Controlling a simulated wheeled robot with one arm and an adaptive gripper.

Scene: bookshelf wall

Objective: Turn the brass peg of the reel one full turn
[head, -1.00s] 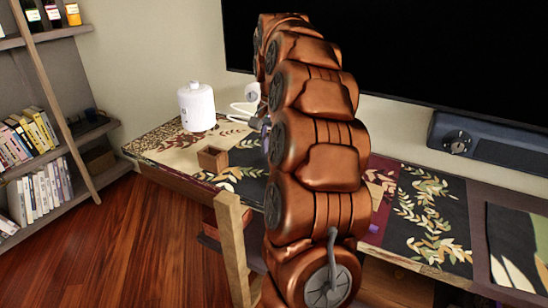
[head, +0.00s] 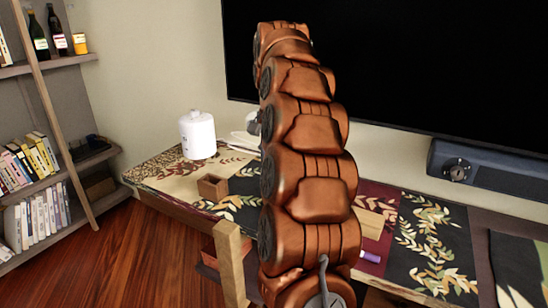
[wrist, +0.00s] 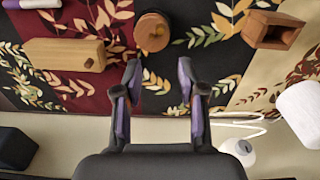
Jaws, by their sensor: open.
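The reel (wrist: 153,32) shows in the wrist view as a round brown wooden piece on the patterned cloth, at top centre. A small brass-coloured spot (wrist: 157,31) on its top looks like the peg, but it is too small to tell clearly. My gripper (wrist: 158,66) is open and empty, its two fingers spread below the reel in the picture and apart from it. In the head view my copper arm hides both the reel and the gripper.
A wooden block with a small knob (wrist: 65,53) lies left of the reel. An open wooden box (wrist: 272,30) stands to the right. A white canister (head: 197,135) stands at the table's back left. A purple-capped marker (head: 370,257) lies near the front edge.

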